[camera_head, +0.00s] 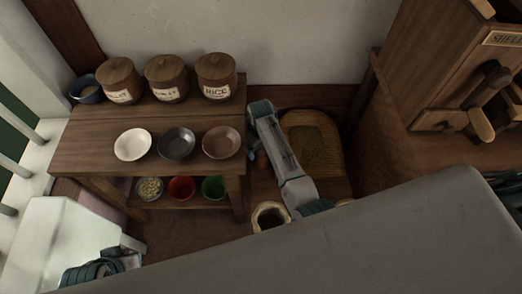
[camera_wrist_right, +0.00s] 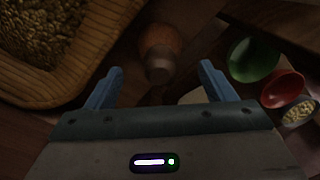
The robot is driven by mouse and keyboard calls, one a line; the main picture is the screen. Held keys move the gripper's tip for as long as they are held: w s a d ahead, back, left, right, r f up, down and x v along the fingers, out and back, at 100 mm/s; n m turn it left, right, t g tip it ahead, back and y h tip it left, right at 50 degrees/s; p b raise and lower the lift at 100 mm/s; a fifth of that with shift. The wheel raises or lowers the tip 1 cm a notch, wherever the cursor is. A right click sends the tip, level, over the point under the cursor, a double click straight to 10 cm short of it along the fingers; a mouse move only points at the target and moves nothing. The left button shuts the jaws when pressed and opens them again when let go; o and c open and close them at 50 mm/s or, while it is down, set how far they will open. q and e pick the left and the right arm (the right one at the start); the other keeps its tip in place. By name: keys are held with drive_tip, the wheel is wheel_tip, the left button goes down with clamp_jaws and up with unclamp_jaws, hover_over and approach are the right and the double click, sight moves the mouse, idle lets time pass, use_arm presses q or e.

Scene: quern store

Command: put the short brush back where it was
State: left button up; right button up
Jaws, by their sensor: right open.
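My right gripper (camera_head: 256,157) points down between the wooden bench and the woven basket tray. Its two blue fingers stand apart in the right wrist view (camera_wrist_right: 160,88), with nothing held between them. A reddish-brown rounded object with a narrow neck-like end (camera_wrist_right: 160,45) lies just beyond the gap between the fingertips, apart from them. I cannot tell whether it is the short brush, and no brush shows clearly elsewhere. My left gripper cannot be made out.
The basket tray (camera_head: 316,143) of grain is right of the gripper. The bench (camera_head: 95,157) carries lidded jars and bowls, with green (camera_head: 213,187) and red (camera_head: 181,188) bowls on its lower shelf. An open sack (camera_head: 270,214) stands nearer me. A wooden cabinet (camera_head: 436,60) is at right.

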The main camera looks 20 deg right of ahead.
wheel_tip(320, 180, up, 2)
drive_tip(key=s+d+r+m+t, duration=0.1)
drive_tip(key=s+d, duration=0.3)
drive_tip(key=s, duration=0.3)
drive_tip(key=s+d+r+m+t, duration=0.15)
drive_tip(key=s+d, duration=0.25)
drive_tip(key=s, duration=0.4)
use_arm(q)
drive_tip(key=shift+s+a+r, duration=0.2)
drive_tip(key=shift+r, duration=0.05)
use_arm(e)
drive_tip(key=s+d+r+m+t, duration=0.1)
drive_tip(key=s+d+r, duration=0.1)
drive_tip(key=s+r, duration=0.9)
drive_tip(key=s, duration=0.4)
drive_tip(key=shift+s+d+r+m+h, duration=0.15)
drive_tip(key=shift+r+m+h, duration=0.15)
drive_tip(key=shift+r+m, duration=0.1)
use_arm(q)
drive_tip(key=shift+s+f, duration=0.1)
drive_tip(key=shift+s, duration=0.05)
use_arm(e)
drive_tip(key=shift+t, duration=0.25)
